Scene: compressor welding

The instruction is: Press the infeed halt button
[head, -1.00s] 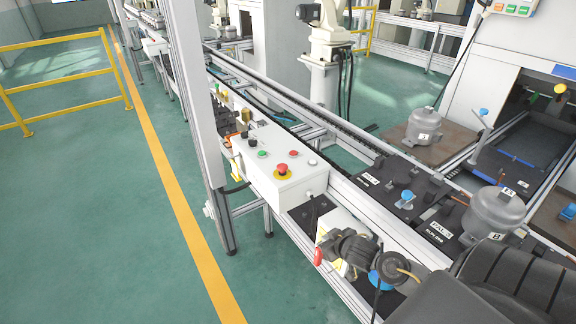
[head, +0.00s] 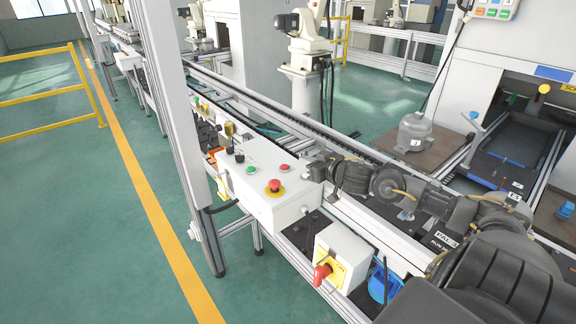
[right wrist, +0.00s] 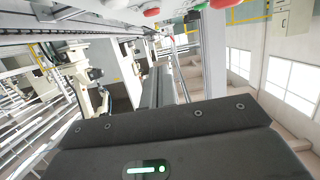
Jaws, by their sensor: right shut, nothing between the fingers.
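A white control box (head: 262,208) stands beside the conveyor in the head view. Its top carries a red mushroom button on a yellow ring (head: 275,186), a small red button (head: 283,167), a green button (head: 251,170) and black knobs (head: 239,156). I cannot read which is the infeed halt button. My right gripper (head: 312,170) is just right of the box, close to its right end, shut and empty. In the right wrist view, red button (right wrist: 151,12) and green button (right wrist: 201,6) edges show at the top, apart from the gripper. My left gripper is not in view.
A white and yellow switch box with a red knob (head: 322,272) sits below my right arm. The conveyor rail (head: 290,120) runs behind the control box. A grey compressor (head: 414,132) stands on a brown table. An upright post (head: 172,120) rises left of the box.

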